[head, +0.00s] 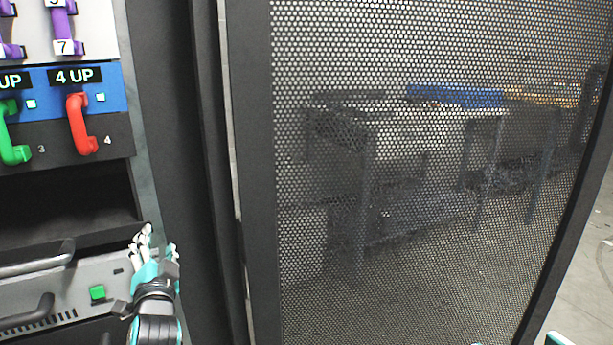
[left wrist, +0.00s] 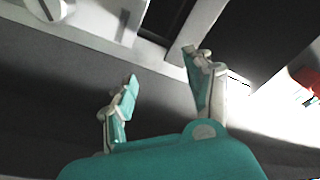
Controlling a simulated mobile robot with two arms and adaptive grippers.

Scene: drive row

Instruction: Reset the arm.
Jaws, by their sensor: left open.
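My left gripper (head: 143,238) is in the lower left of the head view, in front of the grey drawer front of the rack. It is open, and I see nothing between its fingers. In the left wrist view its two teal and grey fingers (left wrist: 165,72) stand apart with empty space between them. Pale and dark panel surfaces lie beyond them. A small teal piece shows at the bottom right edge of the head view; I cannot tell what it is. My right gripper does not show.
A dark perforated door (head: 400,250) stands right of my gripper. A table (head: 400,135) shows through it.

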